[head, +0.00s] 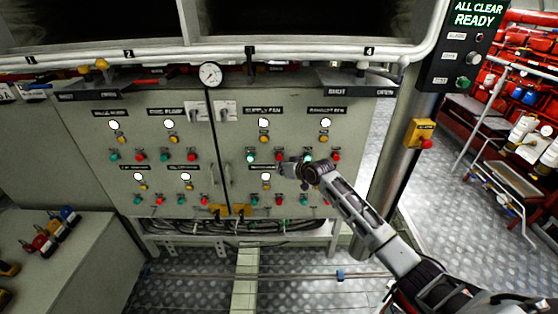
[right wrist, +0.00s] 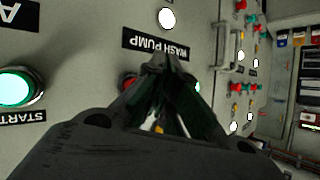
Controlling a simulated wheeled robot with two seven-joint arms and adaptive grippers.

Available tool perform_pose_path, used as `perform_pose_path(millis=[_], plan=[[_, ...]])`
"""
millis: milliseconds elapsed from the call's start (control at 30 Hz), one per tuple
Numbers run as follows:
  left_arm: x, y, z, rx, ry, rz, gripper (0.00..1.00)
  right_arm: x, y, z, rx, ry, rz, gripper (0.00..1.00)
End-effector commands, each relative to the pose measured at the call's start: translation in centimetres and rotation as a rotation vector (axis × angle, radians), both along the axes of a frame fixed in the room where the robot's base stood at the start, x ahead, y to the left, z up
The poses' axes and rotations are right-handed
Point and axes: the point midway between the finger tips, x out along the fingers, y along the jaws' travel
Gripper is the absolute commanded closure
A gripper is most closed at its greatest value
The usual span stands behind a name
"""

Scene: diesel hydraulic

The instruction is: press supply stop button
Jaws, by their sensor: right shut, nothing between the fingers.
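The supply fan's red stop button (head: 279,156) is on the grey panel, under the SUPPLY FAN label (head: 263,110) and right of a green button (head: 250,156). My right gripper (head: 283,169) is at the panel, its fingertips just below and right of that button. In the right wrist view, which is turned upside down, my right gripper (right wrist: 168,58) is shut and empty. A red button (right wrist: 130,82) shows partly behind its fingers, beside the WASH PUMP label (right wrist: 157,42). I cannot tell whether the fingertips touch anything. My left gripper is out of view.
A lit green START button (right wrist: 15,88) is near the gripper; it also shows in the head view (head: 307,157). Several other buttons and white lamps cover the panel. A pole with a yellow emergency box (head: 421,132) stands to the right.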

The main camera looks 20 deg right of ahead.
Motion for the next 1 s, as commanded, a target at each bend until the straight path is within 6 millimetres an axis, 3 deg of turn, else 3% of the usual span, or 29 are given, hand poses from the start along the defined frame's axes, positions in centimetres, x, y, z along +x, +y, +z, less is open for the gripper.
perform_pose_path(millis=[1000], plan=[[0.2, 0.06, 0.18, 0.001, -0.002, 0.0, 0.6, 0.82, -0.23, 0.05, 0.0, 0.0, 0.0, 1.0]])
